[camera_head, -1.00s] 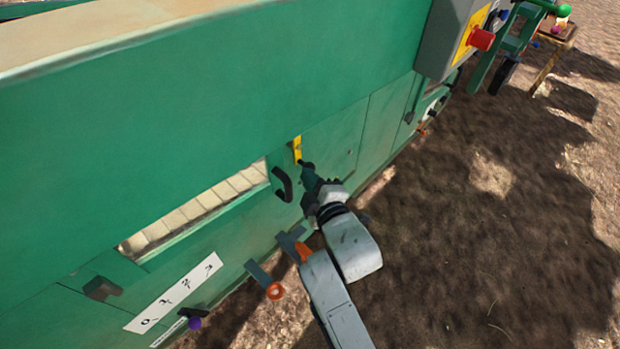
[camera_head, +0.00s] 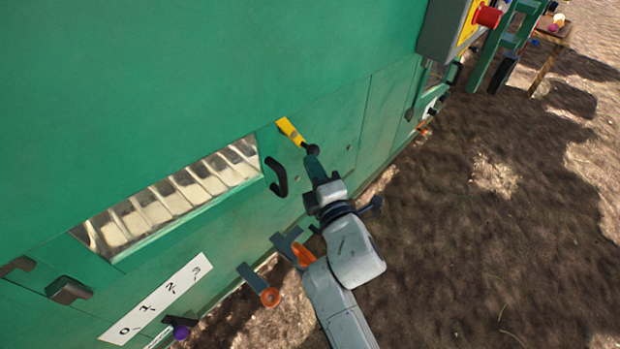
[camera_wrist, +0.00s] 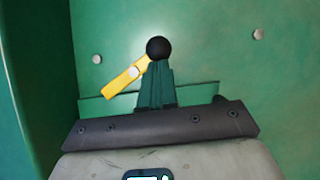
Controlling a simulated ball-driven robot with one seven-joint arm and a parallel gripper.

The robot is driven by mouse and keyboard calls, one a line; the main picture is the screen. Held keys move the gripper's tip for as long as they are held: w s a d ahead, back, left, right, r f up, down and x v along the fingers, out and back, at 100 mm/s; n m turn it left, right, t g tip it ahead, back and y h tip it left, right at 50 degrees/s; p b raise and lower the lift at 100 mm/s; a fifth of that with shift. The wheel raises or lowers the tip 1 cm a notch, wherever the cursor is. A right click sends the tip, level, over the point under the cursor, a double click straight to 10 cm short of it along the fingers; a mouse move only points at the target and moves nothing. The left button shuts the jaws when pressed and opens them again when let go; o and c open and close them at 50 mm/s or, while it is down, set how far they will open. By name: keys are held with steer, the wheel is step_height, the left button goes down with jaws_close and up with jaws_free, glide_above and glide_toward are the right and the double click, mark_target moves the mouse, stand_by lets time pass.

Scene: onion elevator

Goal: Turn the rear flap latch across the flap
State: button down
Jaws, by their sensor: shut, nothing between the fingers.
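The yellow latch (camera_head: 291,131) with a black ball knob (camera_head: 312,149) sits on the green machine wall, right of the slatted opening. In the head view it slants down to the right. In the wrist view the latch (camera_wrist: 125,84) runs from lower left up to its knob (camera_wrist: 158,48), with a pale pivot on the bar. My gripper (camera_head: 313,160) is shut, its fingertips at the knob and seemingly touching it. In the wrist view the closed fingers (camera_wrist: 157,70) stand just below the knob. I cannot tell exactly where the flap's edges run.
A black handle (camera_head: 277,177) stands out left of the latch, close to my gripper. Orange-ended brackets (camera_head: 270,297) jut from the wall lower down. A control box with a red button (camera_head: 487,16) is at upper right. Open dirt ground lies to the right.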

steer(key=n+y+b, duration=0.1)
steer(key=n+b, duration=0.1)
steer(key=b, duration=0.1)
steer(key=w+d+n+t+y+b, duration=0.1)
steer(key=n+b, duration=0.2)
steer(key=w+n+t+y+b, duration=0.1)
steer(key=n+b, duration=0.1)
steer(key=shift+w+d+f+n+b, duration=0.15)
steer(key=shift+d+f+n+b, duration=0.05)
steer(key=shift+d+n+b, duration=0.2)
steer(key=n, duration=0.1)
steer(key=w+r+n+y+b, duration=0.1)
steer(key=shift+d+r+n, duration=0.2)
steer(key=shift+d+n, duration=0.1)
steer(key=shift+d, duration=0.05)
steer(key=shift+w+d+r+b, duration=0.1)
steer(key=shift+w+r+b, duration=0.05)
steer(key=shift+b, duration=0.15)
